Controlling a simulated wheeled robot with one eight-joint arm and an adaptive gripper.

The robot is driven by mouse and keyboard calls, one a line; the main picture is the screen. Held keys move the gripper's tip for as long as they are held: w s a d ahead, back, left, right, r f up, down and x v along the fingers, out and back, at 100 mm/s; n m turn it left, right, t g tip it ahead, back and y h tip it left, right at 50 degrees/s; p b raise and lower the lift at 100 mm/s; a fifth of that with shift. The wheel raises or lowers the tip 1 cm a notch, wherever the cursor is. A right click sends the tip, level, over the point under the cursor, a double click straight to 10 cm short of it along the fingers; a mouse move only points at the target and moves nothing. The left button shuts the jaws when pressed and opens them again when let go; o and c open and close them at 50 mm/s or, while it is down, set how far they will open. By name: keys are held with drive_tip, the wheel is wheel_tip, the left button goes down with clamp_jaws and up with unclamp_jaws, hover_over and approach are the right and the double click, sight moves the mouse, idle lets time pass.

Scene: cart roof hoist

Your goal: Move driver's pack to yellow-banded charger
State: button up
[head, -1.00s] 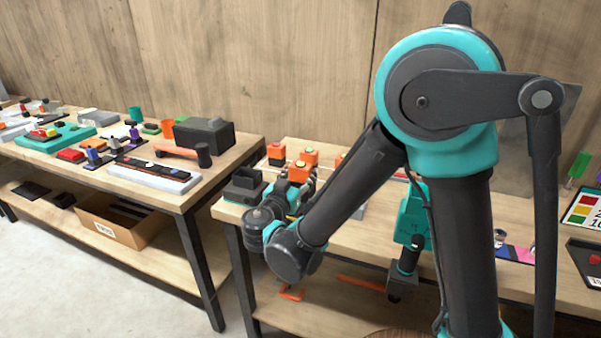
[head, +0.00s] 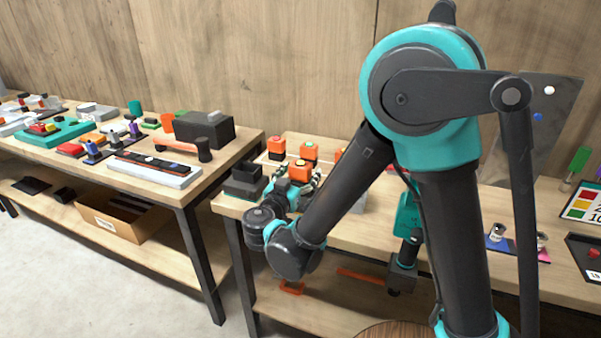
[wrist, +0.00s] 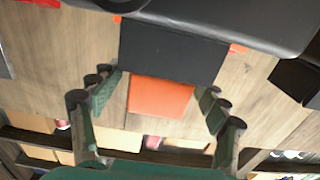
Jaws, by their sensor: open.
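My gripper (wrist: 160,118) is open, its fingers on either side of an orange block (wrist: 160,97) that borders a dark block (wrist: 172,50) in the wrist view. I cannot tell whether the fingers touch it. In the head view my gripper (head: 305,190) is at the near side of several orange packs, such as one with a red top (head: 277,146), one with a green top (head: 309,148) and one closer to me (head: 300,170). A teal driver-like tool (head: 408,222) shows at the bench's front edge, partly behind my arm. I cannot make out a yellow-banded charger.
A dark open box (head: 244,181) stands on the bench's left corner, left of my gripper. A second bench (head: 215,165) at left holds tools and trays, with a gap between the benches. My arm hides much of the right bench.

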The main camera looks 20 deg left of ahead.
drive_tip(key=s, duration=1.2)
drive_tip(key=shift+a, duration=0.45)
